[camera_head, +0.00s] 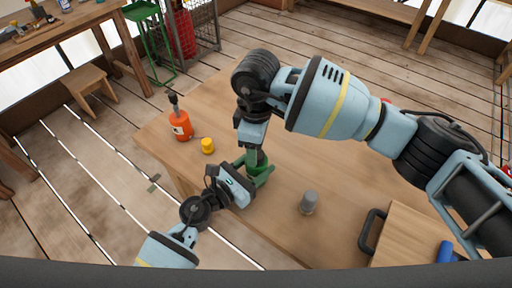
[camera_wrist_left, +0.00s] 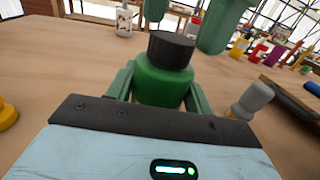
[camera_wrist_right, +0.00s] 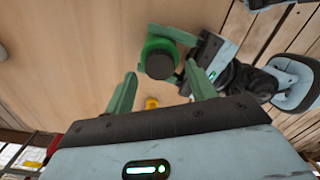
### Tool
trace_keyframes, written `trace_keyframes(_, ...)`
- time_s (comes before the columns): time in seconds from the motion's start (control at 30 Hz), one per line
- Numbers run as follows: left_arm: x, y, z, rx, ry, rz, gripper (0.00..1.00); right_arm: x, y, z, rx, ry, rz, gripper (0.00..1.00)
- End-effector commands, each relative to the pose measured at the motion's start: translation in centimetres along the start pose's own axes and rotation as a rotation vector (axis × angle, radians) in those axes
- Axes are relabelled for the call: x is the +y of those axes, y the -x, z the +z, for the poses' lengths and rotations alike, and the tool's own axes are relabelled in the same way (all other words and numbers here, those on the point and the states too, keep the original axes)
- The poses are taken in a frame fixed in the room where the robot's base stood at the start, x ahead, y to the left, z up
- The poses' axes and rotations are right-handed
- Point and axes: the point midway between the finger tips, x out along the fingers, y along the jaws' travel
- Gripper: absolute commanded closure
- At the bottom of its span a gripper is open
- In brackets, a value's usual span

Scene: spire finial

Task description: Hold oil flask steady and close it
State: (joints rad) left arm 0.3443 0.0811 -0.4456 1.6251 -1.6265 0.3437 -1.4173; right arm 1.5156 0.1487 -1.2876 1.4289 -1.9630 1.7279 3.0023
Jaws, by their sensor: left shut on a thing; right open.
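The oil flask has a green body (camera_wrist_left: 163,82) and a black cap (camera_wrist_left: 171,50) that sits on its top; I cannot tell how tight the cap is. It stands upright on the table, small and partly hidden in the head view (camera_head: 264,174). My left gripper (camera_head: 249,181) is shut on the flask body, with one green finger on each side. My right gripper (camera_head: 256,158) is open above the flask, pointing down. In the right wrist view the cap (camera_wrist_right: 160,62) shows just beyond and between its spread fingertips, apparently untouched.
An orange bottle (camera_head: 181,127) and a yellow cylinder (camera_head: 208,146) stand at the table's left. A wooden board with a black handle (camera_head: 373,230) and a blue cylinder (camera_head: 445,252) are at the near right.

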Motion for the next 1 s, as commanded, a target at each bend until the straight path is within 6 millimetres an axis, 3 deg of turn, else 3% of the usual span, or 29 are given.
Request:
trace_keyframes(0.23,0.0,0.0,-0.1,0.001,0.0,0.0,1.0,0.0,2.7,0.0,0.0,0.0,0.001,0.44)
trace_keyframes(0.63,0.0,0.0,-0.1,0.001,0.0,0.0,1.0,0.0,2.8,0.0,-0.001,0.025,0.0,0.48)
trace_keyframes(0.77,0.0,0.0,-0.1,0.001,0.0,0.0,1.0,0.0,2.9,0.0,-0.001,0.131,0.001,0.48)
trace_keyframes(1.0,0.0,0.0,0.0,0.001,0.0,0.0,1.0,0.0,3.1,0.0,-0.001,0.495,0.0,0.48)
